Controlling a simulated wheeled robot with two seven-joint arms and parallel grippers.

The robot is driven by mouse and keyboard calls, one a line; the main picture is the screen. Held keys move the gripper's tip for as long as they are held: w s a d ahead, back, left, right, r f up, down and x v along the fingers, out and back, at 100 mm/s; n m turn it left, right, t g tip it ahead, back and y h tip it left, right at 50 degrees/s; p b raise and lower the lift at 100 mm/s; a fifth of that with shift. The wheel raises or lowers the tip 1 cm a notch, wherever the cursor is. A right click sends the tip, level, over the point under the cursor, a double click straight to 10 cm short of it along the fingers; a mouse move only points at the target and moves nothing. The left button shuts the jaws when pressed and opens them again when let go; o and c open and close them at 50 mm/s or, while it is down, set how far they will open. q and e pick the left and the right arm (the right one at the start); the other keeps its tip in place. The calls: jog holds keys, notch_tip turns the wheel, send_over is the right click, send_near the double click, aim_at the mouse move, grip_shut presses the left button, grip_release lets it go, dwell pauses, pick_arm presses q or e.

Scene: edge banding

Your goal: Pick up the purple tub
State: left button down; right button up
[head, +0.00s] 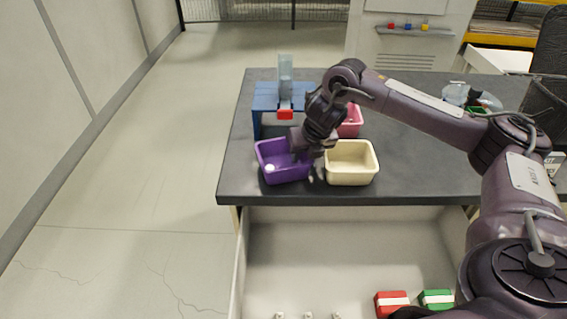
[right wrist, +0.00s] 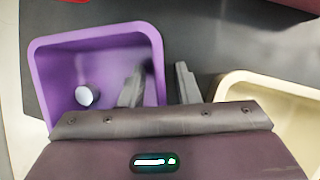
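The purple tub (head: 284,174) stands near the front left of the dark table, with a small white round item (head: 270,168) inside. It also shows in the right wrist view (right wrist: 60,72). My right gripper (head: 304,150) is at the tub's right wall. In the right wrist view the fingers (right wrist: 160,82) are apart, one inside the tub and one outside, with the right wall between them. I see a gap, so the gripper is open around the wall. The lower part of that wall is hidden by my gripper. My left gripper is not in view.
A cream tub (head: 351,165) stands close to the right of the purple one. A pink tub (head: 351,122) and a blue stand (head: 266,103) with a red part (head: 285,114) are behind. Below the front edge, a pale tray holds red (head: 391,303) and green (head: 436,299) boxes.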

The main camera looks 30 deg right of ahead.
jog(key=shift+f, duration=0.1)
grip_shut()
dwell(0.6)
